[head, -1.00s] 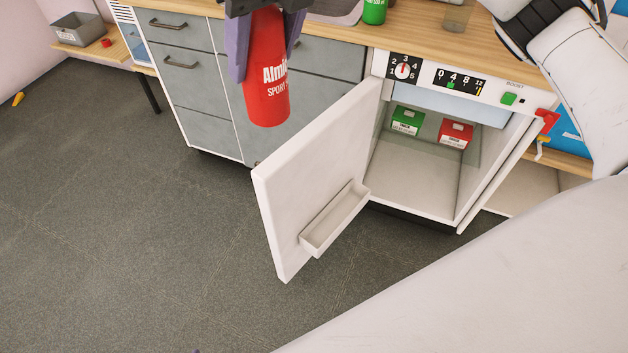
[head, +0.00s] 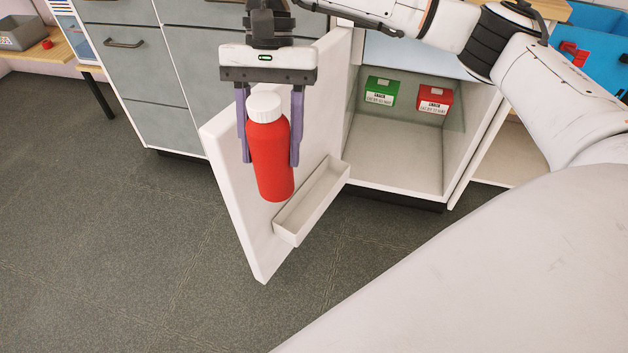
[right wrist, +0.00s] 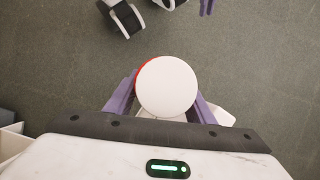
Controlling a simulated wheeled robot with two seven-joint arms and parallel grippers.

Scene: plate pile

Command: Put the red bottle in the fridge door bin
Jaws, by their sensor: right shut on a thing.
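The red bottle (head: 271,160) with a white cap hangs nearly upright between the purple fingers of my right gripper (head: 270,140), which is shut on it. In the head view it is in front of the inner face of the open fridge door (head: 247,215). The white door bin (head: 312,203) is just to the right of and below the bottle's lower end; the bin looks empty. In the right wrist view the bottle's white cap (right wrist: 167,87) hides most of the bottle. My left gripper is not clearly in the head view.
The fridge (head: 405,165) stands open, with a green box (head: 381,93) and a red box (head: 434,100) at its back. Grey drawers (head: 130,70) stand behind the door. The floor (head: 120,240) in front is clear.

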